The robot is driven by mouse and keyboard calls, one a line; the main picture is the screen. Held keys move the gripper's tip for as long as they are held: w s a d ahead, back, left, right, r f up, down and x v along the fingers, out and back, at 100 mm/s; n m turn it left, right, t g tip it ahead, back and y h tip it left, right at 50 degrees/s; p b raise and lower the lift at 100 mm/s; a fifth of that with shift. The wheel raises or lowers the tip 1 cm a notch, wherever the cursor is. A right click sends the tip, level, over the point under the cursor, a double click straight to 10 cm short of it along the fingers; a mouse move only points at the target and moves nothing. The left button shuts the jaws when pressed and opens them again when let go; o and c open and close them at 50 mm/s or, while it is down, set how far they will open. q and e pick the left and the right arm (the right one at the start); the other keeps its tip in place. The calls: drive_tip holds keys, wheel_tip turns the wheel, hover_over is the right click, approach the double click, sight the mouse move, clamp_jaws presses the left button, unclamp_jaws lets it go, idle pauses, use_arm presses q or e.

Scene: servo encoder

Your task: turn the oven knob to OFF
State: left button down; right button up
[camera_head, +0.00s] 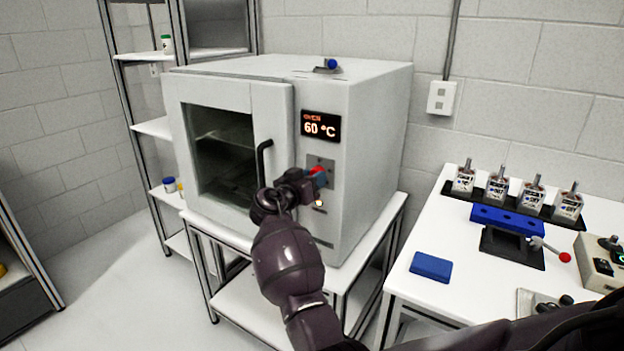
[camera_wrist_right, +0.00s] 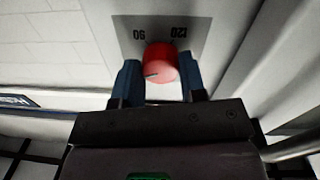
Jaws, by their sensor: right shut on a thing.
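The oven (camera_head: 373,130) is a white box with a dark window and a display (camera_head: 320,126) reading 60 °C. Its red knob (camera_head: 318,170) sits on a grey plate below the display. In the right wrist view the knob (camera_wrist_right: 160,64) has a dark pointer line and lies between my blue fingertips. My left gripper is out of view.
The oven door's black handle (camera_head: 262,160) is just left of my right gripper. The oven stands on a white table (camera_head: 250,305). A white bench (camera_head: 440,300) at right holds a blue block (camera_head: 431,266) and several small bottles in a rack. A shelf stands behind at left.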

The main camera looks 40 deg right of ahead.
drive_tip(key=n+p, duration=0.1)
drive_tip(key=n, duration=0.6)
drive_tip(key=n+p, duration=0.2)
drive_tip(key=n, duration=0.4)
drive_tip(key=shift+s+d+r+n+t, duration=0.1)
drive_tip(key=shift+s+r+n+t, duration=0.1)
drive_tip(key=shift+n+t, duration=0.2)
drive_tip(key=shift+f, duration=0.1)
idle(0.4)
drive_tip(key=o, duration=0.9)
drive_tip(key=shift+w, duration=0.1)
drive_tip(key=shift+o, duration=0.2)
